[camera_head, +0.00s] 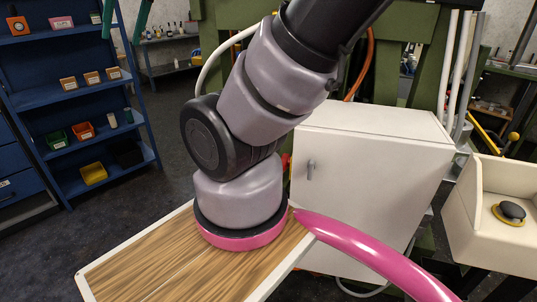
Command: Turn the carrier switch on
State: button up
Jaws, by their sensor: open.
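A black round knob on a yellow ring (512,211) sits on a cream console (486,235) at the right edge of the head view. It is the only switch-like part I see clearly, and I cannot tell for sure that it is the carrier switch or how it is set. My gripper's fingers are not visible. The arm is well to the left of the console. A small red part (286,161) behind my arm is mostly hidden.
A white cabinet (368,195) with a grey handle stands behind my arm. The wooden board with a white edge (130,277) lies below it. A thick pink curved tube (375,252) runs toward the lower right. Blue shelves (75,95) with small bins stand left; open floor lies between.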

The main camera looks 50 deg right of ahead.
aim_at(286, 158)
jog(key=i+l+z, duration=0.1)
jog(key=i+z, duration=0.45)
jog(key=i+j+z, duration=0.25)
jog(key=z, duration=0.15)
jog(key=i+j+z, duration=0.25)
jog(key=z, duration=0.15)
jog(key=j+z, duration=0.25)
jog(key=j, duration=0.75)
jog(key=j+z, duration=0.25)
jog(key=j, duration=0.7)
jog(key=k+j+z, duration=0.1)
jog(key=j+z, duration=0.4)
jog(key=i+l+z, duration=0.15)
jog(key=l+z, duration=0.25)
jog(key=i+l+z, duration=0.2)
jog(key=l+z, duration=0.2)
jog(key=i+l+z, duration=0.2)
jog(key=z, duration=0.2)
jog(key=k+j+z, duration=0.1)
jog(key=z, duration=0.15)
jog(key=k+j+z, duration=0.25)
jog(key=i+l+z, duration=0.15)
jog(key=i+j, duration=0.05)
